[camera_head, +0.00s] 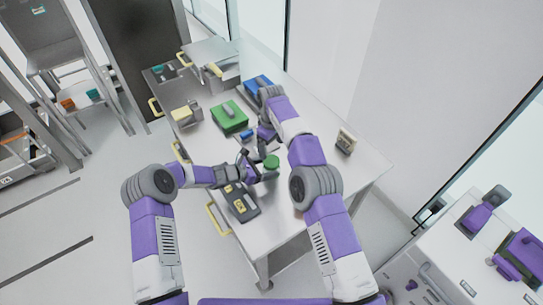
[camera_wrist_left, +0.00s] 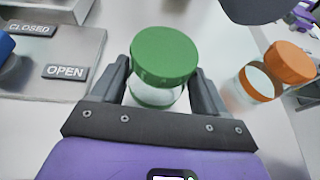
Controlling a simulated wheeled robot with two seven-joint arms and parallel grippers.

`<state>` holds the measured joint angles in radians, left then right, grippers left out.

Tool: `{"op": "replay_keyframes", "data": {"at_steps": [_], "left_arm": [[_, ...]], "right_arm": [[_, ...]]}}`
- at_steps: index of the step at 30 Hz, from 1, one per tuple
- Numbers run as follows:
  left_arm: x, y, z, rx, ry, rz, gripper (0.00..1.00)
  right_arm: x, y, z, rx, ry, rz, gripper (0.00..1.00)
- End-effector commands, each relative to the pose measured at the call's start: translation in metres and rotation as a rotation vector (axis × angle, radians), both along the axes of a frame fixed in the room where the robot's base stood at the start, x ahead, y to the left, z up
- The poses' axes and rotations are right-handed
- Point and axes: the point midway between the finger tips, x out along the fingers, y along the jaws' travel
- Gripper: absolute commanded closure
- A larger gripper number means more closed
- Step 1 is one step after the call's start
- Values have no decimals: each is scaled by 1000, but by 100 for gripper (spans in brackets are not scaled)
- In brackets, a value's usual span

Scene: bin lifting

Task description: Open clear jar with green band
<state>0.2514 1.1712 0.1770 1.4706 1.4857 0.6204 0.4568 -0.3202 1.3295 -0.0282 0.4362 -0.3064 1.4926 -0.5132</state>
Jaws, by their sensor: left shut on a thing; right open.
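A clear jar with a green lid and a green band (camera_wrist_left: 158,98) stands between my left gripper's fingers (camera_wrist_left: 160,95) in the left wrist view. Its green lid (camera_wrist_left: 165,53) is on top of it. In the head view the lid (camera_head: 271,162) shows at the tip of my left gripper (camera_head: 257,168), which is shut on the jar's body. My right gripper (camera_head: 266,138) is open, just above and behind the jar in the head view. The right fingertips are small and partly hidden by the arm.
A grey panel (camera_wrist_left: 85,60) with OPEN and CLOSED labels lies to the left. A green box (camera_head: 229,118) and a blue bin (camera_head: 254,88) stand farther back on the table.

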Motion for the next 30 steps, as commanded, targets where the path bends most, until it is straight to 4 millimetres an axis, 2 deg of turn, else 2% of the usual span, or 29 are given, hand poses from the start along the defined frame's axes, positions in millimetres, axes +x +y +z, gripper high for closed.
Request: {"op": "replay_keyframes", "data": {"at_steps": [5,30], "left_arm": [[0,0,0,-1,-1,0,100],[0,0,0,-1,-1,0,100]], "right_arm": [[-1,1,-1,-3,3,-288,13],[-2,0,-4,-17,1,-1947,13]]}}
